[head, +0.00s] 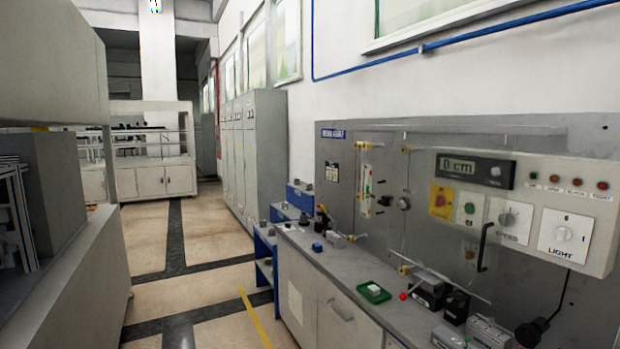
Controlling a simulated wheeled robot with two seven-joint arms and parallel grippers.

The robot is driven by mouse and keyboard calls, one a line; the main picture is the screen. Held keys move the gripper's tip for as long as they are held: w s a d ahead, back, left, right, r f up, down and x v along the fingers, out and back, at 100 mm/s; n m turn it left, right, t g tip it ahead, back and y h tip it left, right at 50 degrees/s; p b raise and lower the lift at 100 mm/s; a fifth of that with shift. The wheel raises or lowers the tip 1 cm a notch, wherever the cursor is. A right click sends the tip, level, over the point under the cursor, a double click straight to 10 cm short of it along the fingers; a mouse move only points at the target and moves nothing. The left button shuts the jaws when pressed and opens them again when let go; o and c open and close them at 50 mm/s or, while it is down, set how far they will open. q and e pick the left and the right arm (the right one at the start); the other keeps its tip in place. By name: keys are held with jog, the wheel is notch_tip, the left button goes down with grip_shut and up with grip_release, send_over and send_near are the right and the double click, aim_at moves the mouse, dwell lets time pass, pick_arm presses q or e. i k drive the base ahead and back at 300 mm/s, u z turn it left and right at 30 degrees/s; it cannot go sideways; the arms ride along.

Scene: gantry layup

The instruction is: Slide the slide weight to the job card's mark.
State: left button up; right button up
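Neither of my grippers is in view. A grey panel (340,150) stands on the right wall above a bench (345,270). Its display (475,170) appears to read 0 cm. A thin horizontal rod (450,284) runs low along the panel, with a dark block (430,293) by it. I cannot tell whether this block is the slide weight. A small dark-and-white card (333,178) is on the panel's left part; its text is too small to read, and I cannot tell whether it is the job card.
A green tray (374,292) with a white block sits on the bench, near a red knob (403,296) and several small devices. A blue shelf (264,250) stands at the bench's far end. Grey cabinets (60,250) stand at left. The tiled floor aisle (205,235) between is clear.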

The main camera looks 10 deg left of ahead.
aim_at(385, 200)
jog(key=u, duration=0.5)
jog(key=i, duration=0.55)
jog(key=u, duration=0.75)
jog(key=i, duration=1.5)
jog(key=z, duration=1.2)
jog(key=i, duration=0.35)
jog(key=z, duration=0.35)
jog(key=k, duration=0.45)
jog(key=u, duration=0.65)
jog(key=i, duration=0.6)
jog(key=z, duration=0.05)
